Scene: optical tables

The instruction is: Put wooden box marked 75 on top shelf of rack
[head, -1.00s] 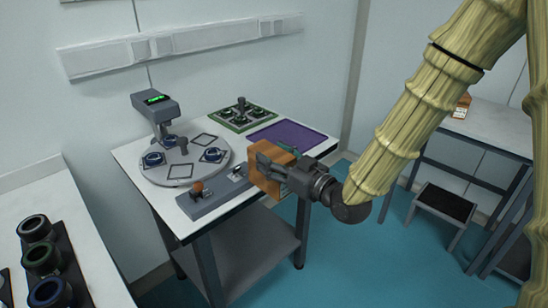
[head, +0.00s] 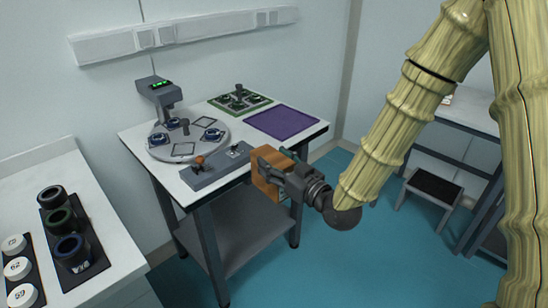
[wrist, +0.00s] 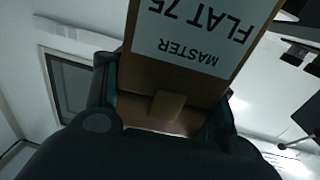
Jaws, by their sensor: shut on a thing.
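My gripper (head: 272,170) is shut on a wooden box (head: 266,184), held in the air in front of the right front edge of the middle table. In the wrist view the box (wrist: 170,82) fills the upper middle between the dark fingers, and its pale label (wrist: 205,35) reads "MASTER FLAT 75" upside down. The far side of the box is hidden. I cannot make out a rack with a top shelf in these frames.
The middle table (head: 223,185) bears a round plate (head: 160,148) with a grey instrument, a purple mat (head: 283,122) and a green-edged tray (head: 240,103). A left bench (head: 100,215) holds dark cylinders and white numbered discs. A black-topped stool (head: 436,186) stands at right. Blue floor is open between.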

